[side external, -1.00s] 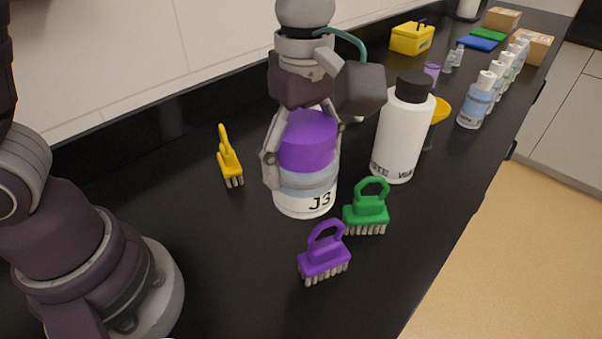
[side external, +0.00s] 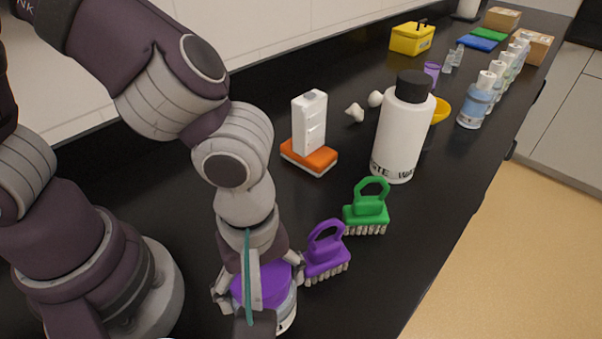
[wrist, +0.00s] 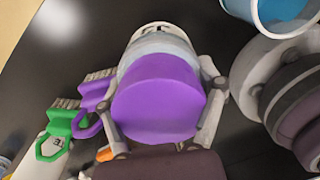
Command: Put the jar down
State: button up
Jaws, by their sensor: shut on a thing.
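The jar has a purple lid (side external: 262,288) and a clear, white-labelled body (side external: 288,318). It is at the bottom middle of the side view, partly hidden by my wrist. My gripper (side external: 258,282) is shut on the jar, with one finger on each side of the lid. The wrist view shows the purple lid (wrist: 158,98) between the two fingers, with the label at the far end. I cannot tell whether the jar's base touches the black counter (side external: 390,260).
A purple brush (side external: 326,258) stands close to the right of the jar, with a green brush (side external: 368,212) beyond. A large white bottle (side external: 402,135) and an orange block (side external: 312,160) stand farther back. A container with blue contents (wrist: 285,10) shows in the wrist view.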

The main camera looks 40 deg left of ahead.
notch_tip(320, 180, down, 5)
jog(key=shift+r, duration=0.1)
jog(key=o, duration=1.3)
jog(key=shift+c, duration=0.2)
notch_tip(320, 180, up, 12)
jog(key=shift+w+f, duration=0.1)
jog(key=shift+f, duration=0.15)
jog(key=shift+w+a+r, duration=0.1)
jog(key=shift+r, duration=0.2)
jog(key=w+a+r+m+t, duration=0.1)
jog(key=a+r+m+t, duration=0.1)
jog(key=a+m, duration=0.4)
jog(key=w+a+r+m+t, duration=0.2)
jog(key=a+r+m+t, duration=0.1)
jog(key=a+m, duration=0.4)
jog(key=a, duration=0.3)
jog(key=shift+r+m+t, duration=0.25)
jog(key=shift+m+t, duration=0.05)
jog(key=shift+t, duration=0.1)
